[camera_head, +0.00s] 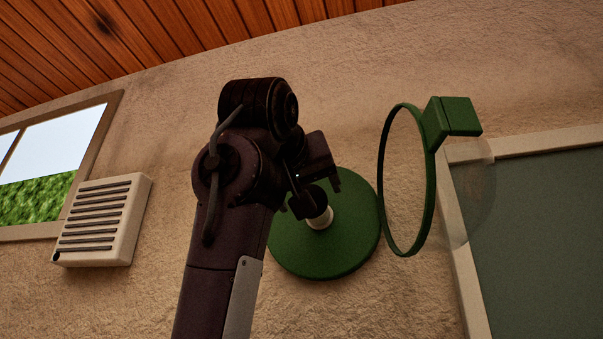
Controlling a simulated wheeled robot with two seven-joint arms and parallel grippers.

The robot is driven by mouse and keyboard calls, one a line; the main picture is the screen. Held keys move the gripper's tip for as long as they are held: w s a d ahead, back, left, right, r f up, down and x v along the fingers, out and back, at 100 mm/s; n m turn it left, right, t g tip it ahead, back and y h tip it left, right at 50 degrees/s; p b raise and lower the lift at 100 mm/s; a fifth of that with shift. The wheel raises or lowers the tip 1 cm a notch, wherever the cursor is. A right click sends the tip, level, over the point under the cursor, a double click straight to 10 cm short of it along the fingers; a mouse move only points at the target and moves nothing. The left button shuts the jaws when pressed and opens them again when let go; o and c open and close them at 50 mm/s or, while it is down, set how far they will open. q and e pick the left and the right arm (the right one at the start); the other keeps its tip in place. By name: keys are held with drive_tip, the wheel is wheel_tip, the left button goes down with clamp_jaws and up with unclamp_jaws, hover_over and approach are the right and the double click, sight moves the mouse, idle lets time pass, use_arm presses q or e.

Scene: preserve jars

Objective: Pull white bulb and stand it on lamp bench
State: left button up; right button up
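A round green disc (332,252) is on the wall near the middle. A small white piece, perhaps the white bulb (320,220), shows at its centre, mostly hidden behind my gripper. One arm rises from the bottom, left of centre; I take it as my left. Its dark gripper (312,199) is in front of the disc, at the white piece. The fingers are dark and overlap, so I cannot tell whether they grip it. My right gripper and the lamp bench are not in view.
A green ring (384,160) with a clear pane stands out right of the disc, joined to a green block (452,120). A white vent box (103,220) and a window (45,160) are at left. A framed grey-green panel (545,240) is at right.

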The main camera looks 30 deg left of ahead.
sight(312, 219)
use_arm(q)
drive_tip(key=p+x, duration=0.1)
drive_tip(key=x, duration=0.3)
drive_tip(key=shift+w+a+f, duration=0.15)
drive_tip(key=shift+w, duration=0.05)
drive_tip(key=shift+s, duration=0.25)
drive_tip(key=c, duration=0.5)
drive_tip(key=shift+w, duration=0.1)
drive_tip(key=c, duration=0.4)
drive_tip(key=shift+o, duration=1.1)
drive_tip(key=c, duration=0.5)
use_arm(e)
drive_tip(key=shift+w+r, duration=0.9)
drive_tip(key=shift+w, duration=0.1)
